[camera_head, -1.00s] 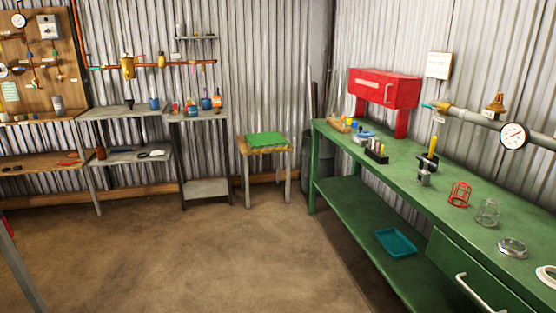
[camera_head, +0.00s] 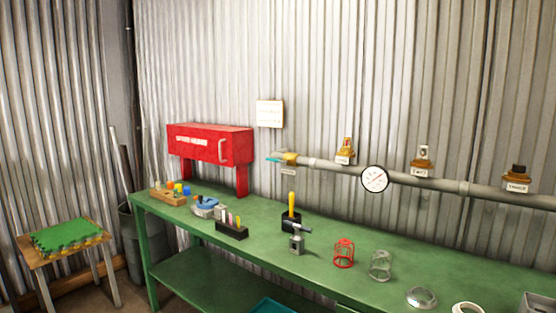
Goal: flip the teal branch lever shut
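The teal branch lever (camera_head: 276,158) sits at the left end of the grey pipe run on the corrugated wall, beside a brass valve body (camera_head: 291,159). It points to the left, roughly in line with the pipe, and lies just right of the red cabinet. It is small in view, so its exact angle is hard to tell. My gripper does not show in the head view.
The green workbench (camera_head: 330,262) runs below the pipe and carries a red cage (camera_head: 344,253), a black holder (camera_head: 291,222) and other small items. The red cabinet (camera_head: 210,145) stands at its far end. A gauge (camera_head: 374,179) hangs on the pipe. A stool (camera_head: 65,243) stands left.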

